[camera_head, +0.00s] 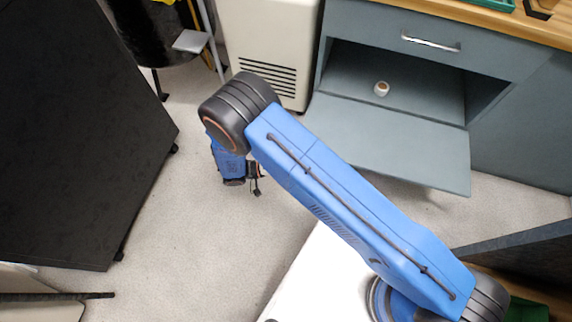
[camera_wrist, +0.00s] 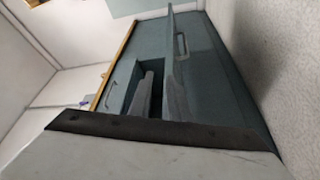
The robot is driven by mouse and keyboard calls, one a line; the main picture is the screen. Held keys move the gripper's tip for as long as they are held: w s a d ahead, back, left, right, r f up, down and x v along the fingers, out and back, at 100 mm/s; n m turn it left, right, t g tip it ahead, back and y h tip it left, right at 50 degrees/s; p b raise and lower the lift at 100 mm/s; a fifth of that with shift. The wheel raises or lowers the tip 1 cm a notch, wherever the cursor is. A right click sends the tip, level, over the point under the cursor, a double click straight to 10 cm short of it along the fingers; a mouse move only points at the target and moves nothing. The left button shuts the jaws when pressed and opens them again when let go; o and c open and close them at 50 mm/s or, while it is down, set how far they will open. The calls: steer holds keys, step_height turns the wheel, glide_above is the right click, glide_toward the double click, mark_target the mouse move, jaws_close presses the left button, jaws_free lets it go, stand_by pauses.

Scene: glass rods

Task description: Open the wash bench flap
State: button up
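The wash bench (camera_head: 520,130) is a grey-blue cabinet with a wooden top, at the upper right in the head view. Its flap (camera_head: 390,150) is folded down and sticks out roughly level below the open compartment. In the wrist view the bench appears sideways, with the flap (camera_wrist: 171,50) standing out from the front and a handle (camera_wrist: 182,45) on its outer face. My gripper (camera_wrist: 160,95) shows two grey fingers with a gap between them, nothing seen held. In the head view my wrist hangs left of the flap, apart from it; the fingers are not clear there.
A white roll (camera_head: 381,89) lies inside the compartment. A closed drawer with a metal handle (camera_head: 431,43) is above it. A cream cabinet with a vent (camera_head: 268,50) stands left of the bench. A large black cabinet (camera_head: 75,130) is at far left. Floor between is clear.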

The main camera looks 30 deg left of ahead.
steer(key=v, duration=0.6)
steer(key=shift+a+f, duration=0.15)
steer(key=shift+f, duration=0.25)
steer(key=shift+w, duration=0.15)
stand_by(0.4)
jaws_close()
